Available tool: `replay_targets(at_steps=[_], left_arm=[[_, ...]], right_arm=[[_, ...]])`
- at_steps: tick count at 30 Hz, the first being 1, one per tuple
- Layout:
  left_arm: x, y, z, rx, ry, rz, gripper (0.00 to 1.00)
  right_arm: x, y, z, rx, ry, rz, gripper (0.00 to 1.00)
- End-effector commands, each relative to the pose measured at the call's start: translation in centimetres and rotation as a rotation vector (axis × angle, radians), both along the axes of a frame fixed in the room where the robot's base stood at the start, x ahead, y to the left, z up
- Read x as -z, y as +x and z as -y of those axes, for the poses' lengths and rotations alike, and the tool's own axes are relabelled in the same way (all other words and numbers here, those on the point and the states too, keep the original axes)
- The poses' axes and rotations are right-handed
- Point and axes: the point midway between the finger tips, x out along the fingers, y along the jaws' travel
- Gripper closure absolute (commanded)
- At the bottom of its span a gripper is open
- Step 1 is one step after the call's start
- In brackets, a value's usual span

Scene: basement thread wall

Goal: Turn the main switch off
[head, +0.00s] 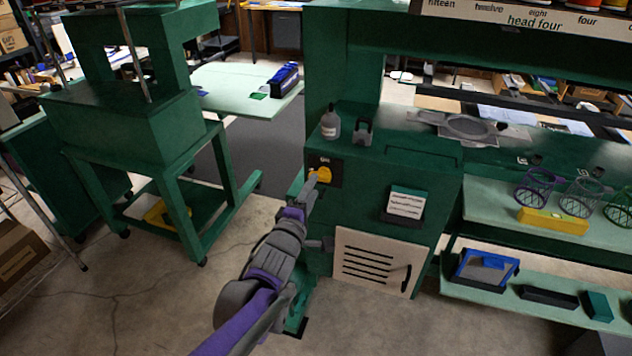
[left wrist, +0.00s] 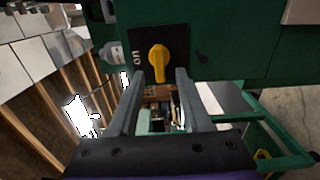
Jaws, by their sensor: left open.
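The main switch is a yellow rotary knob (head: 323,173) on a black plate on the front of the green machine cabinet. In the left wrist view the knob (left wrist: 158,62) stands upright in the picture on its black plate (left wrist: 174,43), with a turned white "on" label beside it. My left gripper (head: 312,182) is just in front of the knob and partly covers it in the head view. In the left wrist view its two fingers (left wrist: 160,78) are apart, one to each side of the knob's lower end, with nothing held. Contact cannot be told. My right gripper is not in view.
A grey bottle (head: 330,124) and a grey clamp-like part (head: 363,131) stand on the cabinet top. A card holder (head: 406,203) and a slatted pale door (head: 372,262) are on its front. A green press stand (head: 150,170) is at left; open floor lies between.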

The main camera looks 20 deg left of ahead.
Motion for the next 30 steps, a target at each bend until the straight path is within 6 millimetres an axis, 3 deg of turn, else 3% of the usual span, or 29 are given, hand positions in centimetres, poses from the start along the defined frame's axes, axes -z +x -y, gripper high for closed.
replay_targets(at_steps=[6,12,30], left_arm=[[-0.1,-4.5,-0.2,0.000,0.000,0.000,0.51],[0.0,-6.6,-0.2,0.000,-0.001,0.000,0.51],[-0.1,-7.1,-0.3,-0.005,0.016,-0.011,0.51]], right_arm=[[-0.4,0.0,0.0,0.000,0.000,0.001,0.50],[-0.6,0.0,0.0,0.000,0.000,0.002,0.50],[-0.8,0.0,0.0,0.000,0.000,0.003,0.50]])
